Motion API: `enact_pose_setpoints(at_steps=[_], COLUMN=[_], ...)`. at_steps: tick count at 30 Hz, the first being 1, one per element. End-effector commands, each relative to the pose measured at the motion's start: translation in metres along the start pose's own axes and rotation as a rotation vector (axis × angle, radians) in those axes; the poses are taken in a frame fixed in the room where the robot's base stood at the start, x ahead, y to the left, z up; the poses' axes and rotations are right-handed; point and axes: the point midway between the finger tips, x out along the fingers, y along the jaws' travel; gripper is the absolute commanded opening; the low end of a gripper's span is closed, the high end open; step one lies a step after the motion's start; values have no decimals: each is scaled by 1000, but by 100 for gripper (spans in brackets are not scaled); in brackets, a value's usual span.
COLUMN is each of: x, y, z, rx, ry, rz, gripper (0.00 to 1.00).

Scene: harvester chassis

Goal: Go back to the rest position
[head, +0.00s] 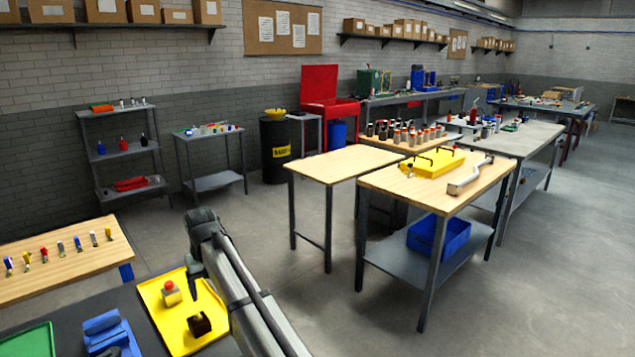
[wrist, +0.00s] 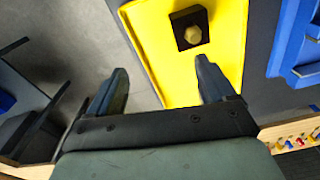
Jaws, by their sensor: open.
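My gripper (wrist: 161,72) is open in the wrist view, with nothing between its two dark fingers. It hangs above the edge of a yellow tray (wrist: 160,45), one finger over the tray and the other over grey floor. A dark square block (wrist: 181,38) with a pale yellow knob lies in the tray beyond the fingertips, apart from them. In the head view my arm reaches up at the right side of the yellow tray (head: 178,342); the fingertips cannot be made out clearly there. The tray holds a beige block with a red top (head: 170,293) and a dark brown block (head: 199,324).
A blue fixture (head: 108,331) and a green tray (head: 28,342) are left of the yellow tray. A wooden bench (head: 70,262) with several small coloured parts stands behind them. Two wood-topped tables (head: 335,165) stand beyond my arm, with open floor between.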

Motion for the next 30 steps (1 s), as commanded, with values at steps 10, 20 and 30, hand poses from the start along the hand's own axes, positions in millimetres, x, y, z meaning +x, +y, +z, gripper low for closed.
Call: enact_pose_setpoints(at_steps=[10,20,30], x=[124,242,341], y=[150,199,226], z=[28,125,245], rx=[389,447,495], ry=[84,-39,-174], rz=[-24,-11,-14], gripper=[83,83,83])
